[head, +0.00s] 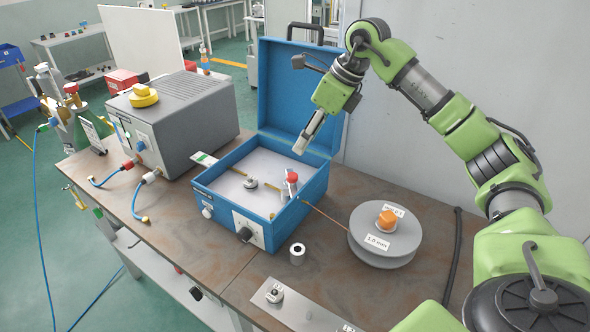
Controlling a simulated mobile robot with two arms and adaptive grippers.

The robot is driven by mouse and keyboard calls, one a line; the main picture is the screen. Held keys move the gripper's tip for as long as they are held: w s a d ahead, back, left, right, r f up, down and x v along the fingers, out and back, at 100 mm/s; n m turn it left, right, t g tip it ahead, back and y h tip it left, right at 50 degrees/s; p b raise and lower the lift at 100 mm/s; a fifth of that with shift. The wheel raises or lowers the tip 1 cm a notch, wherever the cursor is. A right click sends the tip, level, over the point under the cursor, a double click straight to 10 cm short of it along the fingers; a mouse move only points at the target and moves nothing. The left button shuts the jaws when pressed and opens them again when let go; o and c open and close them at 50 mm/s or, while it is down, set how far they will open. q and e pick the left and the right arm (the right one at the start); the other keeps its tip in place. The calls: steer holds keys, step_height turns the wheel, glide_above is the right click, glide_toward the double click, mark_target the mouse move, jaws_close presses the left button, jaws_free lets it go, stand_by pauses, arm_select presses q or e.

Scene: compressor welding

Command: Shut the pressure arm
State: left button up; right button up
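The blue wire feeder box (297,216) stands on the workbench with its lid (287,85) raised at the back. Inside it, near the right wall, a small metal pressure arm (291,189) carries a red knob (292,177). It looks upright, but its exact tilt is too small to tell. A round metal roller (250,183) sits left of it on the pale floor of the box. My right gripper (304,144) hangs above the box, fingertips down, above and apart from the red knob. It is seen from the side, with nothing visible in it. My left gripper is out of view.
A grey welding power unit (180,115) stands left of the box. A wire spool (385,238) with an orange hub lies to the right, its wire running to the box. A small metal ring (297,253) and a metal plate (305,309) lie in front.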

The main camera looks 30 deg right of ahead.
mark_target(292, 175)
steer(key=shift+h, duration=0.3)
steer(key=p+x, duration=0.1)
steer(key=x, duration=0.3)
steer(key=p+x, duration=0.1)
steer(key=x, duration=0.3)
steer(key=d+p+x, duration=0.1)
steer(key=x, duration=0.4)
steer(key=shift+s+d+f, duration=0.1)
steer(key=shift+s+f, duration=0.15)
steer(key=shift+s, duration=0.1)
jaws_close()
